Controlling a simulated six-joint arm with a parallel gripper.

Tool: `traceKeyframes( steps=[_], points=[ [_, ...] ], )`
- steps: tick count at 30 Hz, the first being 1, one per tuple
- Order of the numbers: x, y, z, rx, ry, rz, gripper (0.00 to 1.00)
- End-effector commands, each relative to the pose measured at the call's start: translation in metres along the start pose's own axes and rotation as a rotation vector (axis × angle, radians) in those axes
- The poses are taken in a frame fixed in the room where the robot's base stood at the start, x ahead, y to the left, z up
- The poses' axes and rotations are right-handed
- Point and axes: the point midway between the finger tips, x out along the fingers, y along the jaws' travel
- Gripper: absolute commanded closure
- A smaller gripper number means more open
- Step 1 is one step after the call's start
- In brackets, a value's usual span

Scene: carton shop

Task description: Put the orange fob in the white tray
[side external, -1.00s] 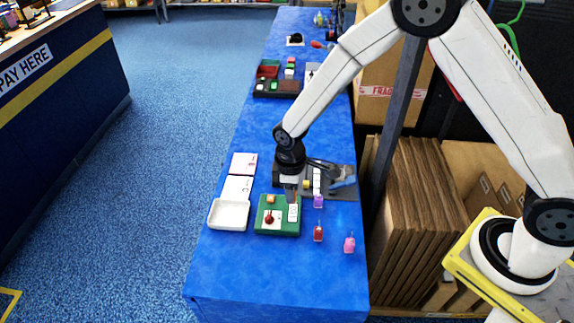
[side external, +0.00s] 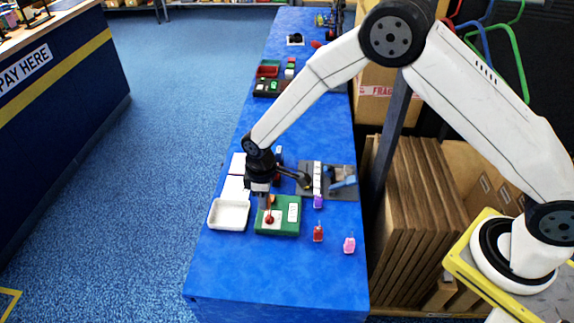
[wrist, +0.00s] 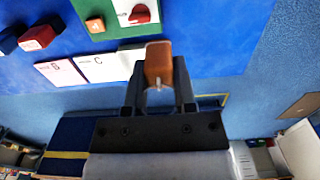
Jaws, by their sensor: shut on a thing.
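My gripper (side external: 264,196) is above the far left part of the green board, to the upper right of the white tray. In the wrist view my gripper (wrist: 158,85) is shut on the orange fob (wrist: 158,62), which sticks out between the jaws with a small metal piece at its lower end. The white tray (side external: 229,228) is an empty, shallow dish at the left edge of the blue table. In the wrist view the tray is largely hidden behind my gripper, if it shows at all.
The green board (side external: 284,231) is right of the tray and bears a red object (side external: 269,218) and an orange block (wrist: 95,24). Cards lie beyond the tray. A red fob (side external: 318,234) and a pink fob (side external: 349,245) lie to the right. The near table is clear.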

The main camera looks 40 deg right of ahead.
Motion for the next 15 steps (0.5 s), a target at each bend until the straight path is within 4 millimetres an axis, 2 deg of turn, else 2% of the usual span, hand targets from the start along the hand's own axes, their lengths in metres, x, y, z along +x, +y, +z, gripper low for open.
traceKeyframes(
  steps=[15],
  points=[
    [0.024,0.025,-0.046,0.0,0.0,0.0,1.0]
  ],
)
